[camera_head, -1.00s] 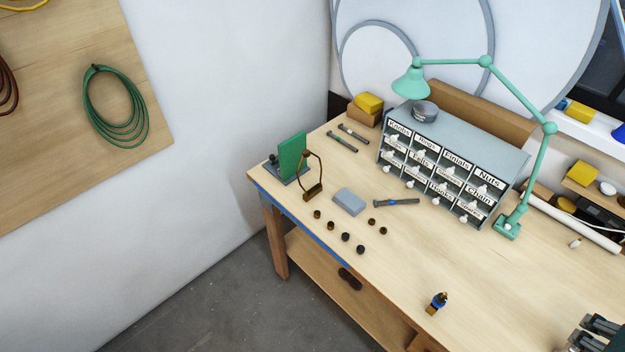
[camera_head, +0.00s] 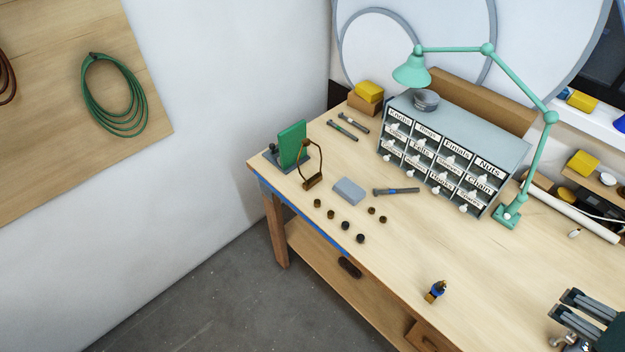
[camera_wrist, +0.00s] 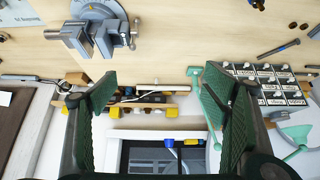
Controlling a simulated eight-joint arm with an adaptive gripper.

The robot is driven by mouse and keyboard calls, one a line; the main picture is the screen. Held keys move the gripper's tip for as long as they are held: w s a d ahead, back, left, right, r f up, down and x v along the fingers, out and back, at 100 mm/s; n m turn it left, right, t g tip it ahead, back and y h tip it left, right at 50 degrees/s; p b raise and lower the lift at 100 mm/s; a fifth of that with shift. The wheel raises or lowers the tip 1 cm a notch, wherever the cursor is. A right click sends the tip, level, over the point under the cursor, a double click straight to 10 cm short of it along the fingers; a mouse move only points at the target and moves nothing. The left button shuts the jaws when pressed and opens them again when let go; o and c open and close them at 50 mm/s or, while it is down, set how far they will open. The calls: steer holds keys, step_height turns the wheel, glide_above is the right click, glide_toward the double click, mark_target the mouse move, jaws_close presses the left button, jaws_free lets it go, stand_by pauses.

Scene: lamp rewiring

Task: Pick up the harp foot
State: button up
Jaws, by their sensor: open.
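A brown wire harp (camera_head: 322,158) stands upright at the left end of the workbench in the head view. The harp foot appears to be the small brown block (camera_head: 313,183) at its base, resting on the bench. My gripper (camera_head: 588,312) is at the lower right of the head view, far to the right of the harp. In the wrist view my gripper (camera_wrist: 167,85) has its two green-padded fingers wide apart with nothing held between them. I cannot make out the harp or its foot in the wrist view.
A green upright block (camera_head: 292,145) stands close behind the harp. A labelled drawer cabinet (camera_head: 455,150) and green lamp (camera_head: 509,212) stand behind. A vise (camera_wrist: 98,28) shows in the wrist view.

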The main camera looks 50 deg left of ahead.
steer(key=w+a+n+g+y, duration=0.1)
steer(key=w+a+n, duration=0.1)
steer(key=w+a, duration=0.45)
steer(key=w+a+n+g+y, duration=0.1)
steer(key=w+a+n, duration=0.2)
steer(key=a, duration=0.7)
steer(key=w+a+n+y, duration=0.1)
steer(key=w+a+n, duration=0.1)
steer(key=w+a, duration=0.5)
steer(key=n+g+y, duration=0.1)
steer(key=n+g, duration=0.4)
steer(key=n, duration=0.6)
glide_toward(313, 181)
steer(key=f, duration=0.1)
steer(key=shift+w+a+f+b, duration=0.15)
steer(key=shift+w+a+b, duration=0.05)
steer(key=shift+w+b, duration=0.25)
steer(key=shift+x, duration=1.25)
